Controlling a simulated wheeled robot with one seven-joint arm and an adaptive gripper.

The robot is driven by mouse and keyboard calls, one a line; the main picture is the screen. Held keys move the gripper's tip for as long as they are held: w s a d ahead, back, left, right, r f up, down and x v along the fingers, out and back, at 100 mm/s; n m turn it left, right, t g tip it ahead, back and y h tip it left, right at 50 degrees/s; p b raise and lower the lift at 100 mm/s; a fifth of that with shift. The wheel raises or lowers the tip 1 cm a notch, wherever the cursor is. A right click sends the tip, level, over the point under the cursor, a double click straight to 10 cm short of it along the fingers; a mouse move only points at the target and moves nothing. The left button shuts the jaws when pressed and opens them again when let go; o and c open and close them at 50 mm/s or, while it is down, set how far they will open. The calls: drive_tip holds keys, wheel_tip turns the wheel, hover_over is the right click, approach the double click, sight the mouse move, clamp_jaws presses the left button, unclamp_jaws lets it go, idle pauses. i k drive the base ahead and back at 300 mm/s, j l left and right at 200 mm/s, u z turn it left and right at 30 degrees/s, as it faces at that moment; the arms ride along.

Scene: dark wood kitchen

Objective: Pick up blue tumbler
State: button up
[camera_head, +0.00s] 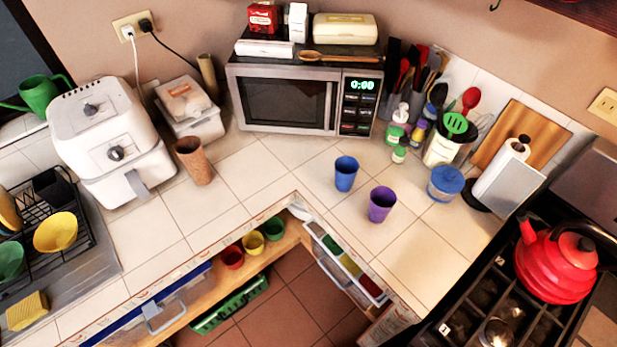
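The blue tumbler (346,174) stands upright on the white tiled counter (290,170), in front of the microwave's right side. A purple tumbler (382,205) stands upright close to it, in front and to the right, with a small gap between them. The blue tumbler is fully in view and nothing touches it. My gripper is not in view.
The microwave (300,98) stands behind the tumblers. A brown cup (193,160) and white air fryer (110,140) are to the left. Counter left of the blue tumbler is clear.

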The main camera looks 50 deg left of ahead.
sight(346, 168)
drive_tip(key=u, duration=1.75)
drive_tip(key=i+j+z, duration=0.2)
drive_tip(key=i+j, duration=0.25)
